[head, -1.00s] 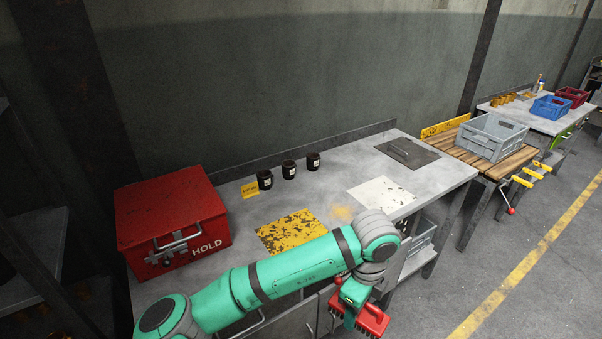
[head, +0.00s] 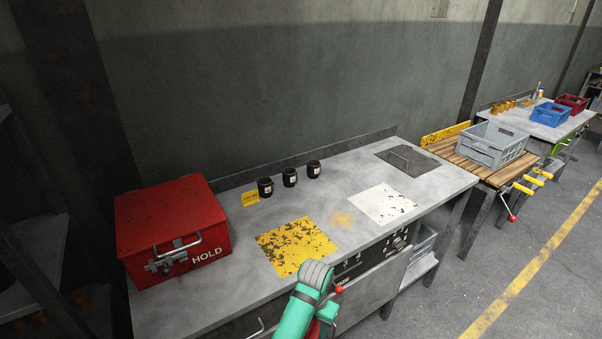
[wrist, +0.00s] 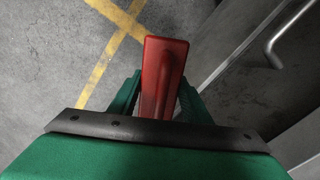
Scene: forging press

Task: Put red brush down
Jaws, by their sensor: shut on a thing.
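The red brush (wrist: 160,85) is held between the two green fingers of my gripper (wrist: 157,98) in the wrist view. Its handle points away from the palm, above the grey floor and beside the bench front. In the head view only a small red part of the brush (head: 326,313) shows at the bottom edge, mostly hidden by my arm. My gripper is in front of the workbench, below its top. The workbench (head: 225,295) carries a yellow worn patch (head: 296,245) and a white worn patch (head: 383,204).
A red HOLD box (head: 170,225) stands at the bench's left end. A dark plate (head: 408,158) lies at the right. A grey crate (head: 492,145) sits on the slatted table beyond. The bench middle is clear.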

